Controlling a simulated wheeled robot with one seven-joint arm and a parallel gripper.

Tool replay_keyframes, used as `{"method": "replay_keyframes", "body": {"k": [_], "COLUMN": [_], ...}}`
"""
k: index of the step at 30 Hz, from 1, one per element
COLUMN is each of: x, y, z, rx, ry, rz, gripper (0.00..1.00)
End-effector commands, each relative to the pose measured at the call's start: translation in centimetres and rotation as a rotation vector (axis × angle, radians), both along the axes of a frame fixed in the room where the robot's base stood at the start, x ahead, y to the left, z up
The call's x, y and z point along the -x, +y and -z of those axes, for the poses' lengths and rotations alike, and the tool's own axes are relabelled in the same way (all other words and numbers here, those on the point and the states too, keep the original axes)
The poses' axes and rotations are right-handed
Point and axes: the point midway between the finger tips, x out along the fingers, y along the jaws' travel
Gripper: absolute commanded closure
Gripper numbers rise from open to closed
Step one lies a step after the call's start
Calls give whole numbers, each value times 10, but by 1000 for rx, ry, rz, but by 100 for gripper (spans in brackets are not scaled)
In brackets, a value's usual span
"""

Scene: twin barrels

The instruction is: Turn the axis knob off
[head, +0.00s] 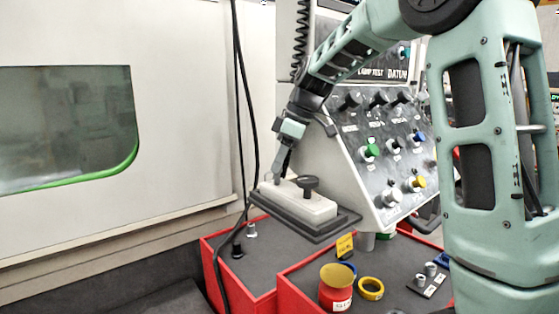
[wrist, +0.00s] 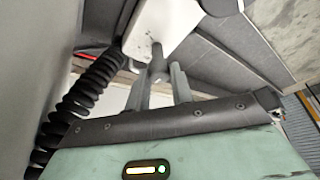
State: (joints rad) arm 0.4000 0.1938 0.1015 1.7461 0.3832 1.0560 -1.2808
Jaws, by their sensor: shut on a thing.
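A white control box (head: 300,202) sits on a dark tray on the machine's sloped-panel side. A small grey knob (wrist: 157,70) stands out from the white box (wrist: 165,28) in the wrist view, and I take it to be the axis knob. My gripper (wrist: 160,82) has one finger on each side of this knob and is shut on it. In the head view my gripper (head: 278,175) reaches down to the left end of the box, and its fingers largely hide the knob. The knob's setting cannot be read. A larger dark knob (head: 308,184) stands beside it on the box.
A sloped panel (head: 370,150) with several knobs stands right of the box. Black cables (head: 246,110) hang to the left. A coiled black cord (wrist: 85,95) runs close beside my gripper. Red bins (head: 278,295) with a red cup (head: 336,290) lie below.

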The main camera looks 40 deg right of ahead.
Motion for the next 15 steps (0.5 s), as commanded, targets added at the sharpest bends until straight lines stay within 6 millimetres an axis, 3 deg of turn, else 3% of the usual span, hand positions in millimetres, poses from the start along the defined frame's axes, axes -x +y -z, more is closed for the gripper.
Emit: {"method": "replay_keyframes", "body": {"k": [2,3,4,15], "x": [0,0,0,-1], "y": [0,0,0,0], "z": [-1,-1,-1,-4], "rx": [1,1,1,1], "ry": [-1,-1,-1,-3], "rz": [-1,-1,0,0], "gripper": [100,66,58,55]}}
